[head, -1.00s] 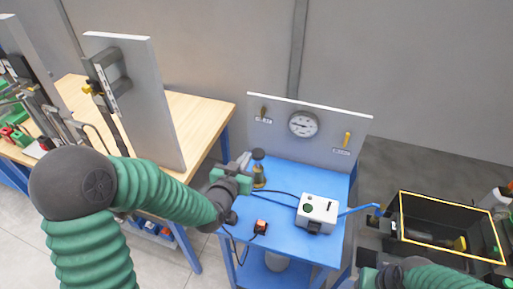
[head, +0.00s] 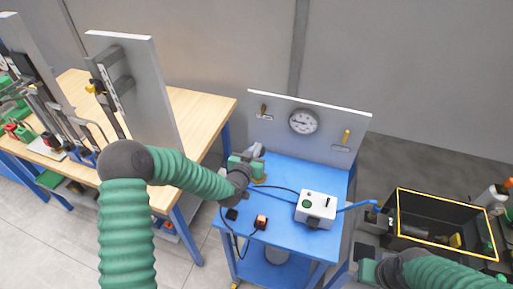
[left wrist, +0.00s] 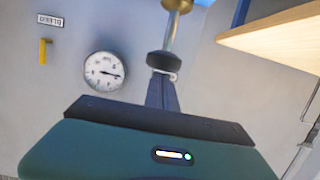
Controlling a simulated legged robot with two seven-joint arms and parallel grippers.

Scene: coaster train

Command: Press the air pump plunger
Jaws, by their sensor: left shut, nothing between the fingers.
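The air pump plunger has a black knob (left wrist: 163,64) on a pale metal rod (left wrist: 173,32) in the left wrist view, which looks upside down. A brass part shows at the rod's far end. My left gripper (head: 259,150) is shut and empty at the pump on the blue table; its dark fingers (left wrist: 160,94) end at the knob in the left wrist view. I cannot tell whether they touch it. In the head view the gripper hides most of the pump. My right gripper (head: 366,268) is low at the right, and its jaw state is unclear.
A panel behind the blue table (head: 290,182) carries a round gauge (head: 304,121) and a yellow handle (head: 346,136). A white box (head: 316,206) and an orange switch (head: 261,221) sit on the table. A wooden bench (head: 205,112) is at left, a black crate (head: 397,215) at right.

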